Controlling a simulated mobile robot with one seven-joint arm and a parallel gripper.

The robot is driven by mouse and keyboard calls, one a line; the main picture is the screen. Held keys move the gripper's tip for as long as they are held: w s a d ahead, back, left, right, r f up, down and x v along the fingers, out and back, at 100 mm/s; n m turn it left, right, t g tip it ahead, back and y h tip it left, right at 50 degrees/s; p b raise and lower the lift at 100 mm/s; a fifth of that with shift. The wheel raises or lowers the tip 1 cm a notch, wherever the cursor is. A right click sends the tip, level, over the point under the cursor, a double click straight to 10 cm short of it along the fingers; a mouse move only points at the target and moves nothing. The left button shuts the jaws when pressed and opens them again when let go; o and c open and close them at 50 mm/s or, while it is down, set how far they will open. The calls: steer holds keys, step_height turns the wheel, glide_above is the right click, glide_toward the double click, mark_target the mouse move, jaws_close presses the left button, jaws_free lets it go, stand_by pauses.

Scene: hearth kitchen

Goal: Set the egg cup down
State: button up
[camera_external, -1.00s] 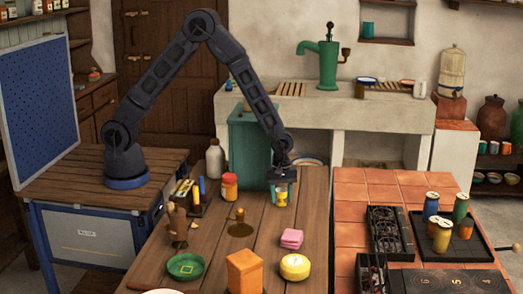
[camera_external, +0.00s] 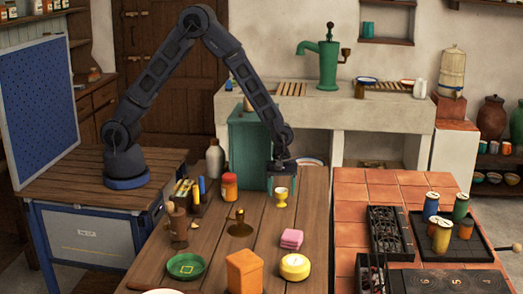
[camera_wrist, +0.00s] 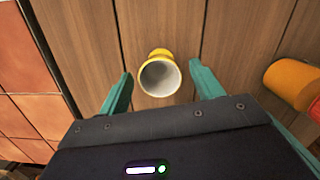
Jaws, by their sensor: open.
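The egg cup (camera_external: 281,196) is yellow with a pale inside and stands upright on the wooden table (camera_external: 215,262). In the wrist view the egg cup (camera_wrist: 160,74) shows its open mouth between and just beyond my two teal fingers. My gripper (camera_external: 281,168) is open and empty above the egg cup, apart from it in the outside view. In the wrist view my gripper (camera_wrist: 160,85) has a clear gap on each side of the cup.
The tiled counter (camera_external: 351,205) lies to the right. Bare wood surrounds the cup.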

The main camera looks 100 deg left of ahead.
steer(key=s+a+r+m+t, duration=0.1)
steer(key=s+r+m, duration=0.25)
steer(key=r, duration=0.75)
steer(key=s+a+r+m, duration=0.15)
steer(key=s+r, duration=0.35)
steer(key=r, duration=0.6)
steer(key=s+r+m+t, duration=0.1)
steer(key=s+r+m, duration=0.3)
steer(key=s, duration=0.6)
steer(key=s+a+r+m+t+y, duration=0.1)
steer(key=s+r+m, duration=0.4)
steer(key=s, duration=0.6)
steer(key=s+r+m+t, duration=0.1)
steer(key=s+r+m, duration=0.3)
steer(key=s, duration=0.6)
steer(key=shift+s+a+r+m, duration=0.2)
steer(key=shift+s+a+m, duration=0.1)
steer(key=shift+m, duration=0.9)
